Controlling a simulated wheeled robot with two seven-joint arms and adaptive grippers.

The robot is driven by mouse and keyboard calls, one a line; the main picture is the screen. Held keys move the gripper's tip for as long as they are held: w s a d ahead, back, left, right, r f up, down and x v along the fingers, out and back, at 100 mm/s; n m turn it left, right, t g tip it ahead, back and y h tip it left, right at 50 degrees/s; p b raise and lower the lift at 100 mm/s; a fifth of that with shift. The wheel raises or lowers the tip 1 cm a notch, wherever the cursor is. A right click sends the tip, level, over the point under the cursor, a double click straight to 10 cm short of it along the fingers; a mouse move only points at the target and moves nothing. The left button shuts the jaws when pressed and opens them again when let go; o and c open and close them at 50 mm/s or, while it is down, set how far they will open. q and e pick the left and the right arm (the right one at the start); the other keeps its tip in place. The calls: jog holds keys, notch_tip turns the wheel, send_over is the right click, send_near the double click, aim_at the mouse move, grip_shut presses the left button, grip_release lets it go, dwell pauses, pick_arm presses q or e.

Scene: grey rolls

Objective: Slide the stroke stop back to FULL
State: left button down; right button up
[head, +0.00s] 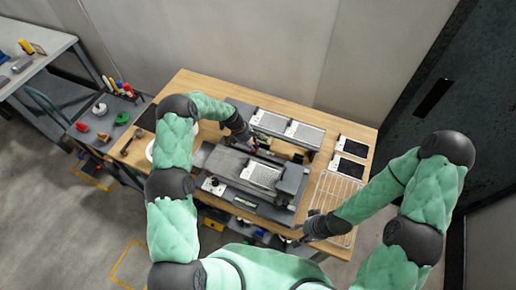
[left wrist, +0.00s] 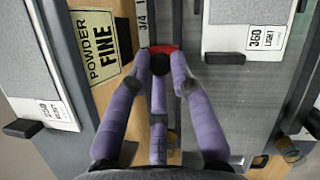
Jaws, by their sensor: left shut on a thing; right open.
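The stroke stop (left wrist: 172,48) shows in the left wrist view as a small red piece on a narrow strip printed with a scale (left wrist: 143,18), where "3/4" and "1" can be read. My left gripper (left wrist: 160,62) has its purple fingers closed on it and hides most of it. A FULL mark cannot be made out. In the head view my left gripper (head: 250,143) is at the back part of the grey machine (head: 235,165), and the stop is too small to see there. My right gripper (head: 298,241) is open and empty near the table's front edge, beside the wire rack.
A "POWDER FINE" plate (left wrist: 95,45) and a "360 LIGHT" card (left wrist: 266,38) flank the strip. A wire rack (head: 335,195) and two white-and-black cards (head: 350,147) are at right. A tool cart (head: 105,120) stands left.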

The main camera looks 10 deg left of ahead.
pick_arm(q)
jog(key=shift+a, duration=0.15)
jog(key=c, duration=1.5)
grip_release()
jog(key=shift+w, duration=0.1)
jog(key=o, duration=0.4)
jog(key=shift+a, duration=0.2)
jog(key=shift+r, duration=0.25)
jog(key=v, duration=1.1)
jog(key=shift+r, duration=0.25)
